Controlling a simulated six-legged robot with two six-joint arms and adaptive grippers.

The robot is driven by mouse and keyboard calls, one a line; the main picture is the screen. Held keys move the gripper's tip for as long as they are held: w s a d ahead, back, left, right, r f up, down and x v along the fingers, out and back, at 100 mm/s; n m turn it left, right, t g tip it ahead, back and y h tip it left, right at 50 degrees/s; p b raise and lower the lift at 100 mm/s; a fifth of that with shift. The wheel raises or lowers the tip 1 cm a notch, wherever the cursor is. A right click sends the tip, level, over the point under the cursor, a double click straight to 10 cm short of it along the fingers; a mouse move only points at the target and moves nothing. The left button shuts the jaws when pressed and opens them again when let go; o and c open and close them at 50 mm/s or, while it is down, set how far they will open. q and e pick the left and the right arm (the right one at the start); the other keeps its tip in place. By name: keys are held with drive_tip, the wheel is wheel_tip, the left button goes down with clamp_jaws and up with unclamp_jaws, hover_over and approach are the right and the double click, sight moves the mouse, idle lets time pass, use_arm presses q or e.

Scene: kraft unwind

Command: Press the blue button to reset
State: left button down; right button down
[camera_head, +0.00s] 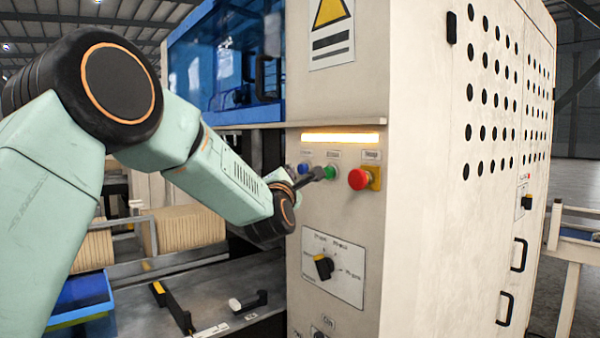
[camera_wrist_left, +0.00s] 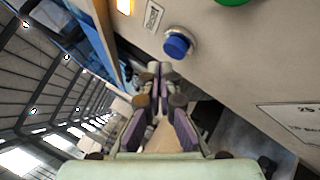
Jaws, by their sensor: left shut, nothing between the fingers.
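A gap seems to remain between tips and button, but contact is hard to judge. My right gripper is not in view.
A green button (camera_head: 330,172) and a red mushroom button (camera_head: 359,179) on a yellow plate sit right of the blue one. A lit amber strip (camera_head: 340,138) is above. A black rotary selector (camera_head: 324,267) is below. The cabinet (camera_head: 470,190) fills the right side.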

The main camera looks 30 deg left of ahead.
use_arm(q)
drive_tip(key=shift+s, duration=0.1)
drive_tip(key=shift+s+a+b, duration=0.3)
drive_tip(key=shift+s+b, duration=0.05)
drive_tip(key=shift+s, duration=0.4)
drive_tip(key=shift+s+a+b, duration=0.3)
drive_tip(key=shift+s+b, duration=0.1)
drive_tip(key=shift+s, duration=0.3)
drive_tip(key=shift+s+a+b, duration=0.3)
drive_tip(key=shift+s+b, duration=0.05)
drive_tip(key=shift+s, duration=0.4)
